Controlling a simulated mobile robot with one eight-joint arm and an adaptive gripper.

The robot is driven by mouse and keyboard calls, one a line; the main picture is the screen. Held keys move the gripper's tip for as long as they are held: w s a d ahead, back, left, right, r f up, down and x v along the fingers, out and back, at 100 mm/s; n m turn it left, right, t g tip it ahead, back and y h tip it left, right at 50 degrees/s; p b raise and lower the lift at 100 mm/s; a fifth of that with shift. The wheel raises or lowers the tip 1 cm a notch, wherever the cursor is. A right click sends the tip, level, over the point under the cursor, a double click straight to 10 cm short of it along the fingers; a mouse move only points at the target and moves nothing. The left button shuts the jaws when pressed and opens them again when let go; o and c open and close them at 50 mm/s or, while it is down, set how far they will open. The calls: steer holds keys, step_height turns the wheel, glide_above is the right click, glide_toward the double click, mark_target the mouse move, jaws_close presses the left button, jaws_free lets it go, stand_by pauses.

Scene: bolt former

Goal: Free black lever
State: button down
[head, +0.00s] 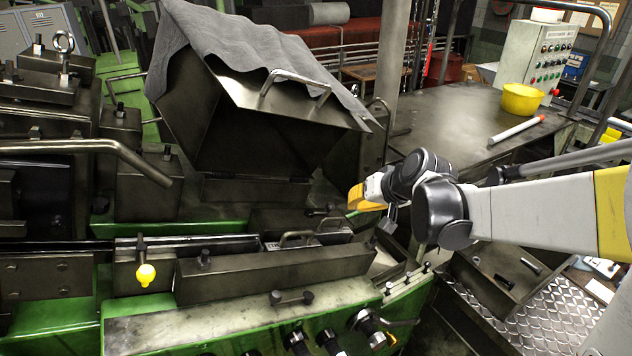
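My arm reaches in from the right over the machine. My gripper (368,194) is at its end, above the right end of the machine's bed. An orange-yellow part shows at the tip; I cannot tell whether it is a finger or something held. A small grey piece hangs just below the wrist. The fingertips and any contact are not clear. Below and left of the gripper, a small dark lever (324,211) lies by the block under the raised cover. Another dark lever (402,321) sticks out at the front right. I cannot tell which is the black lever.
The raised metal cover (245,125) with a grey cloth (225,40) stands left of the gripper. A yellow knob (145,274) is on the bed. A metal table (440,110) behind holds a yellow bowl (521,99) and a white tube (516,130). A control box (535,55) stands beyond.

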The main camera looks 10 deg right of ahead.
mark_target(319, 212)
steer(key=shift+r, duration=0.15)
steer(key=shift+s+d, duration=0.1)
steer(key=shift+s, duration=0.05)
steer(key=x, duration=1)
stand_by(0.4)
